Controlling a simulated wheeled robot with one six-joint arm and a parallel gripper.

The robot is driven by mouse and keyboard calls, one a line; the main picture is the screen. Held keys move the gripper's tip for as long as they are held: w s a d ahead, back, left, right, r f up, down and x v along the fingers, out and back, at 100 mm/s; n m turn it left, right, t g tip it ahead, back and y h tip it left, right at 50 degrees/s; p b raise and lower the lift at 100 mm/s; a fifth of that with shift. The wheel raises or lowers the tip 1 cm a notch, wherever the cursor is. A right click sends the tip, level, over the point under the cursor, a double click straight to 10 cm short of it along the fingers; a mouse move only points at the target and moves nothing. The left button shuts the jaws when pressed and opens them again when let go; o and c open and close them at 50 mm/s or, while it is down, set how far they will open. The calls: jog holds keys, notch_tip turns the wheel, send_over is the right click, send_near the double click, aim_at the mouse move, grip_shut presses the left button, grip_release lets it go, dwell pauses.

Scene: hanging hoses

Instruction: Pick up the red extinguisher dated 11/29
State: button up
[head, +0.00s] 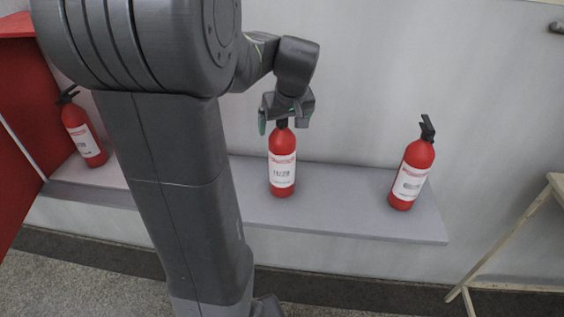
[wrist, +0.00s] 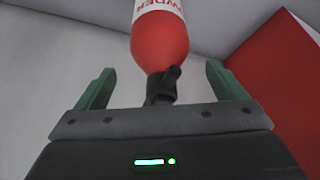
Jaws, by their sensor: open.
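The middle red extinguisher (head: 283,165) stands upright on the grey ledge, with a white label that appears to read 11/29. My gripper (head: 285,115) is at the top of this extinguisher, fingers pointing down around its black valve head. In the wrist view the red extinguisher (wrist: 160,42) appears upside down, its black valve (wrist: 162,85) between the two green fingers of my gripper (wrist: 154,88). Gaps show on both sides, so the fingers are open and apart from it. Part of the valve is hidden behind the gripper body.
Another red extinguisher (head: 410,170) stands on the ledge (head: 330,212) to the right. A third extinguisher (head: 83,130) stands at the left, beside a red cabinet (head: 25,120). A wooden frame (head: 505,240) is at the right edge. The wall is close behind.

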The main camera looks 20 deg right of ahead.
aim_at(282, 130)
jog(key=shift+x, duration=1.5)
jog(key=c, duration=1.9)
jog(key=shift+r, duration=0.1)
grip_shut()
